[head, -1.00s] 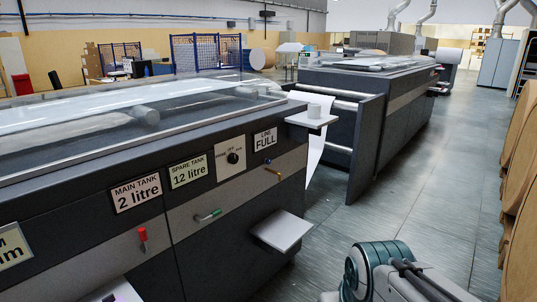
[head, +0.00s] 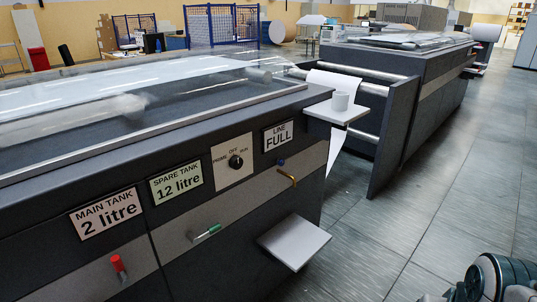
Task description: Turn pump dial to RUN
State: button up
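The pump dial (head: 236,162) is a black round knob on a white plate on the front of the dark printing machine. The plate is marked PRIME, OFF and RUN, from left to right. Which mark the knob points at is too small to tell. Part of my arm (head: 497,279) shows at the bottom right corner, well apart from the dial. My gripper is outside the view.
Left of the dial are a SPARE TANK sign (head: 176,182) and a MAIN TANK sign (head: 106,213). A red handle (head: 119,267), green handle (head: 208,232) and brass lever (head: 288,177) stick out below. A grey shelf (head: 294,243) juts out. Floor at right is clear.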

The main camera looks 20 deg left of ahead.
aim_at(236, 162)
jog(key=u, duration=0.45)
jog(key=i, duration=0.8)
jog(key=u, duration=0.65)
